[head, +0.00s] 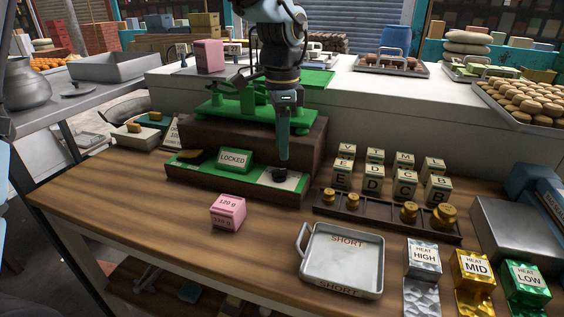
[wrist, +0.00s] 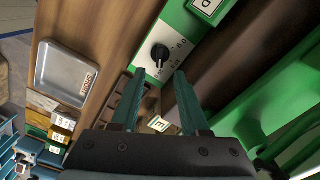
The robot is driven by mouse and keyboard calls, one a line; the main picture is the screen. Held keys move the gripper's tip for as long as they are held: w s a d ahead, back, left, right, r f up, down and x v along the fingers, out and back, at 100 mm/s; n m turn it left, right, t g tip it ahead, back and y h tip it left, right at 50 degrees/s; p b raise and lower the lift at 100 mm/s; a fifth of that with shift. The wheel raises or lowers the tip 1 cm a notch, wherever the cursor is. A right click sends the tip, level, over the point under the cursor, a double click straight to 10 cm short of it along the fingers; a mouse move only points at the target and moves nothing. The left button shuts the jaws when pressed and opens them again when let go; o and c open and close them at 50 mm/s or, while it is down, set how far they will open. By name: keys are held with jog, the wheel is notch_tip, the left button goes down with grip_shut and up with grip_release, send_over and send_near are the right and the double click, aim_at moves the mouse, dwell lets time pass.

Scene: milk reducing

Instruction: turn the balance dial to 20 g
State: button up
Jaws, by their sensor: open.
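The balance dial is a small black knob (head: 279,174) on the right end of the green front panel of the balance. The green balance (head: 232,112) stands on a dark wooden base. A green block marked LOCKED (head: 235,160) sits on the panel left of the dial. My gripper (head: 282,155) points down just above the dial. In the wrist view my gripper (wrist: 153,75) has its two fingers apart with nothing between them, and the knob shows just beyond their tips.
A pink block marked 120 g (head: 228,212) and a metal tray marked SHORT (head: 342,262) are in front. Brass weights in a dark rack (head: 385,216) and letter blocks (head: 405,182) stand to the right. Heat blocks (head: 473,268) are at front right.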

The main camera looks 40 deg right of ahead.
aim_at(282, 169)
notch_tip(282, 169, up, 5)
jog(key=shift+r+b, duration=0.1)
jog(key=shift+b, duration=0.2)
dwell(0.4)
jog(key=w+a+f+n, duration=0.3)
jog(key=w+a+n, duration=0.25)
jog(key=a, duration=0.45)
jog(key=w+a+f+n, duration=0.35)
jog(key=w+a, duration=0.25)
jog(key=a, duration=0.3)
jog(key=s+a+f+n, duration=0.1)
jog(key=a+f+n, duration=0.1)
jog(key=a+n, duration=0.4)
jog(key=s+a+f+n+t, duration=0.1)
jog(key=a+n, duration=0.6)
jog(key=a, duration=1)
jog(key=shift+s+f+n+t, duration=0.3)
jog(key=shift+f, duration=0.5)
